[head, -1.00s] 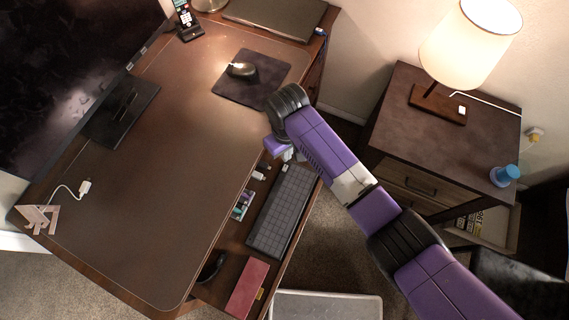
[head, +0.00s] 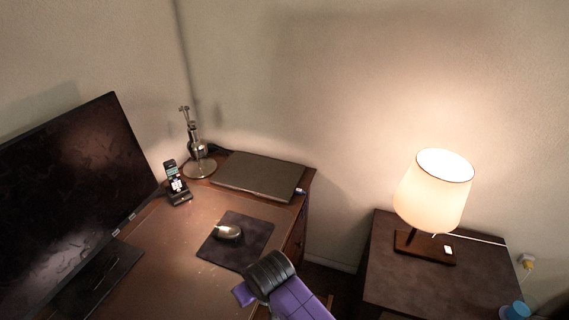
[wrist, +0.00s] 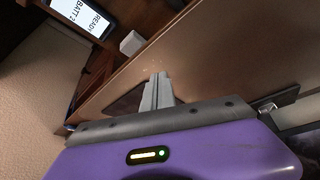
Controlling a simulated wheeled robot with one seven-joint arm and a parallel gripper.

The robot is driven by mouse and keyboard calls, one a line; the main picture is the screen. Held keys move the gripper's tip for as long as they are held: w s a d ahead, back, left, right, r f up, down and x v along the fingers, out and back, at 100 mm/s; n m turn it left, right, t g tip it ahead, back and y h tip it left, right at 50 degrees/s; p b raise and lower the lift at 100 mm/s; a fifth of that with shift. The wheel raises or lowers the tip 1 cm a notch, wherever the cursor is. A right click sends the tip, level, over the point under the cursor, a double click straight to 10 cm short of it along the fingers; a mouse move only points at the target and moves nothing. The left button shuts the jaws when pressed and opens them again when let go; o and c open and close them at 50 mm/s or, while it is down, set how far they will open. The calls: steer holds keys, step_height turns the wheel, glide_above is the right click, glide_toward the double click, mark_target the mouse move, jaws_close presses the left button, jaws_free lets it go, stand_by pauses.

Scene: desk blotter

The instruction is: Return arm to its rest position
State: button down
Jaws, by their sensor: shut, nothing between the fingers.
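My arm (head: 295,300) enters the head view at the bottom centre, with a black joint and purple links, in front of the desk's right part. Part of my purple hand shows left of the black joint, but its fingers are out of sight there. In the wrist view my gripper (wrist: 158,90) has its two grey fingers together, with nothing held. The fingers show against the brown desk surface (wrist: 215,65). I cannot tell how far they are from it.
The desk (head: 165,245) holds a monitor (head: 70,200), a phone in its stand (head: 175,180), a mouse (head: 228,232) on a dark pad (head: 258,235), and a closed laptop (head: 257,175). A lit lamp (head: 433,190) stands on the nightstand (head: 400,285) at right. A white block (wrist: 131,43) shows near the fingers.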

steer(key=s+a+r+m+t+y, duration=0.1)
steer(key=a+r+t+y, duration=0.2)
steer(key=a+r+t, duration=0.15)
steer(key=s+d+r+m+t+y, duration=0.1)
steer(key=s+d+r+m+t, duration=0.3)
steer(key=s+d+r, duration=0.15)
steer(key=s+d+r+m+t+h+b, duration=0.1)
steer(key=s+d+r+h, duration=0.2)
steer(key=s+d, duration=1.1)
steer(key=s+d+r+m+t+h+b, duration=0.1)
steer(key=s+d+r+h, duration=0.3)
steer(key=s+d, duration=1)
steer(key=s+m, duration=0.1)
steer(key=s, duration=0.3)
steer(key=shift+s+d+r+b, duration=0.15)
steer(key=shift+b, duration=0.25)
